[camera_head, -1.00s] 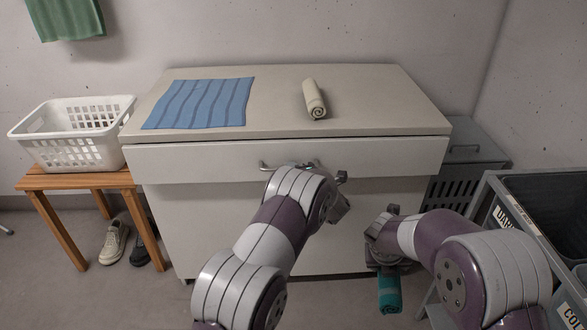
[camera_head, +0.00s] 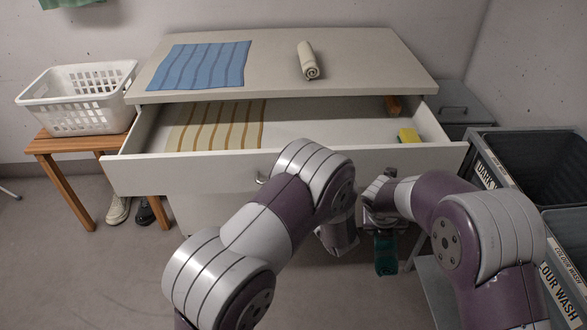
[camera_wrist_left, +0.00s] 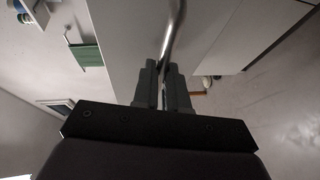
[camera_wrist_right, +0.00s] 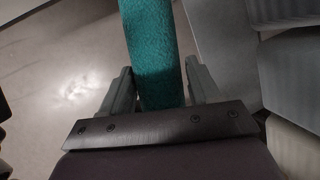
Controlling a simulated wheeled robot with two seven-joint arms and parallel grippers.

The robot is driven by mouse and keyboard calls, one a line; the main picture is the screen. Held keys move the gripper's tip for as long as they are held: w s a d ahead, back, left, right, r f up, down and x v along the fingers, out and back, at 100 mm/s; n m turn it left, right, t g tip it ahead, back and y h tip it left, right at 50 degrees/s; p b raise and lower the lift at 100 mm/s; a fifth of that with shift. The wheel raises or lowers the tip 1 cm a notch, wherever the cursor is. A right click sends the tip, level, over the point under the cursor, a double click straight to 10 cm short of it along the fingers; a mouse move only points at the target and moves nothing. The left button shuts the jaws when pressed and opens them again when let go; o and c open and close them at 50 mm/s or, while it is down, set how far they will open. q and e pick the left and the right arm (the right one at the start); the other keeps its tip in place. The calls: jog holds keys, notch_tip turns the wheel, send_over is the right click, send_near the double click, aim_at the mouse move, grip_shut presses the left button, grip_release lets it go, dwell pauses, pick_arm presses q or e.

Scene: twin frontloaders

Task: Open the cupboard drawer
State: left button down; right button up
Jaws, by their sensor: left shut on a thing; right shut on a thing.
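The cupboard (camera_head: 290,50) has its wide top drawer (camera_head: 210,172) pulled well out toward me. Inside the drawer lie a yellow-brown striped cloth (camera_head: 215,126), a yellow block (camera_head: 408,135) and a small orange-brown item (camera_head: 393,105). My left gripper (camera_wrist_left: 164,75) is shut on the drawer's metal handle (camera_wrist_left: 174,35); in the head view my arm hides most of this. My right gripper (camera_wrist_right: 160,90) is shut on a teal rolled cloth (camera_wrist_right: 152,45), which hangs below it in the head view (camera_head: 386,255), right of the drawer front's middle.
A striped blue cloth (camera_head: 200,65) and a cream roll (camera_head: 308,62) lie on the cupboard top. A white basket (camera_head: 78,98) stands on a wooden bench (camera_head: 62,145) at left. Dark wash bins (camera_head: 530,165) stand at right, close to my right arm. Floor at front left is clear.

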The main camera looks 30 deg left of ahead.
pick_arm(q)
jog(key=shift+s+d, duration=0.4)
jog(key=shift+s, duration=0.35)
pick_arm(e)
jog(key=shift+r, duration=0.1)
pick_arm(q)
jog(key=c, duration=1.2)
grip_release()
jog(key=shift+o, duration=0.2)
jog(key=shift+w, duration=0.1)
